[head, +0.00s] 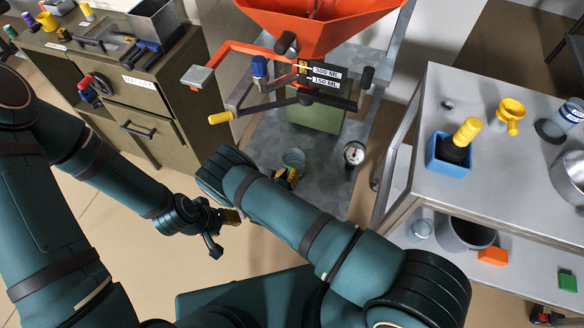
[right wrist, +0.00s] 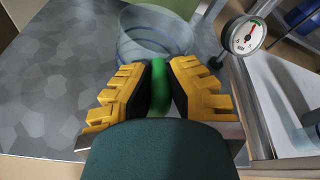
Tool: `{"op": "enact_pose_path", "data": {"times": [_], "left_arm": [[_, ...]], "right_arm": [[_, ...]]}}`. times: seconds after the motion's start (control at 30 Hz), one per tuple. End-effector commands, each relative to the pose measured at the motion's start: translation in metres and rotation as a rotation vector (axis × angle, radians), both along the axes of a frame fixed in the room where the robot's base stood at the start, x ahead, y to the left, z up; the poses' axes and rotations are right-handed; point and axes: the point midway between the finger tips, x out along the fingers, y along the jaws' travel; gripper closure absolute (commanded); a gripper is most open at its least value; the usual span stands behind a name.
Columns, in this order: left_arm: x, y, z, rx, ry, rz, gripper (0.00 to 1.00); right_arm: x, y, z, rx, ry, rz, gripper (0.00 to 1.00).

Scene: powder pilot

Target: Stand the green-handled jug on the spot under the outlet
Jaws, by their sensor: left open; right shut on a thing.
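The clear jug (head: 293,157) stands or hangs low over the grey metal floor plate in front of the orange hopper machine. In the right wrist view the jug (right wrist: 150,32) is see-through, with its green handle (right wrist: 160,88) between the yellow-and-black fingers. My right gripper (head: 286,176) is shut on that handle, partly hidden by my right forearm in the head view; it also shows in the right wrist view (right wrist: 159,82). I cannot tell whether the jug touches the plate. My left gripper (head: 219,232) is open and empty, lower left of the jug. The outlet and its spot are not clearly visible.
The hopper (head: 316,28) has lever arms with a yellow-tipped handle (head: 221,117) and volume labels. A dial gauge (head: 354,153) stands right of the jug. A steel cart (head: 419,120) with a blue box (head: 447,166) is at right; a brown cabinet (head: 177,115) is at left.

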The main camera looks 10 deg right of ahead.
Motion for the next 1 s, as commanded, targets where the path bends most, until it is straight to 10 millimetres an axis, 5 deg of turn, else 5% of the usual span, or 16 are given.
{"op": "enact_pose_path", "data": {"times": [0.47, 1.0], "left_arm": [[0.001, 0.000, -0.005, 0.000, -0.001, 0.000, 0.53], [0.005, 0.001, -0.023, 0.002, -0.010, 0.003, 0.53]], "right_arm": [[0.004, -0.002, -0.001, 0.013, -0.011, -0.004, 1.00], [0.049, -0.033, -0.008, 0.013, -0.011, -0.004, 1.00]]}}
